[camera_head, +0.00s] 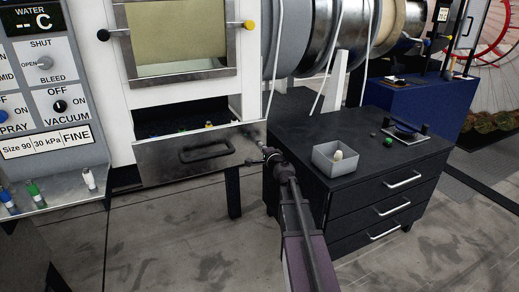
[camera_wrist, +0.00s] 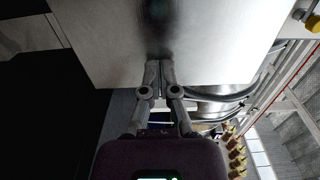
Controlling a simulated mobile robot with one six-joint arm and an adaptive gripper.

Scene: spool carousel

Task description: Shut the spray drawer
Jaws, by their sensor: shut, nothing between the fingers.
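The spray drawer (camera_head: 160,155) is a grey metal drawer with a dark handle (camera_head: 206,149), under the white cabinet in the head view. It stands pulled out, and small coloured items show inside it. My gripper (camera_head: 262,150) is at the drawer's right front corner, with its fingers together and empty. In the wrist view, my gripper (camera_wrist: 160,66) has its fingertips against or very close to a flat metal panel (camera_wrist: 200,35), which appears to be the drawer front. I cannot tell whether they touch.
A black drawer cabinet (camera_head: 330,200) stands to the right, with a grey box (camera_head: 325,165) holding a pale object on top. A control panel (camera_head: 45,80) and a metal shelf (camera_head: 60,190) with small bottles are at left. The floor in front is clear.

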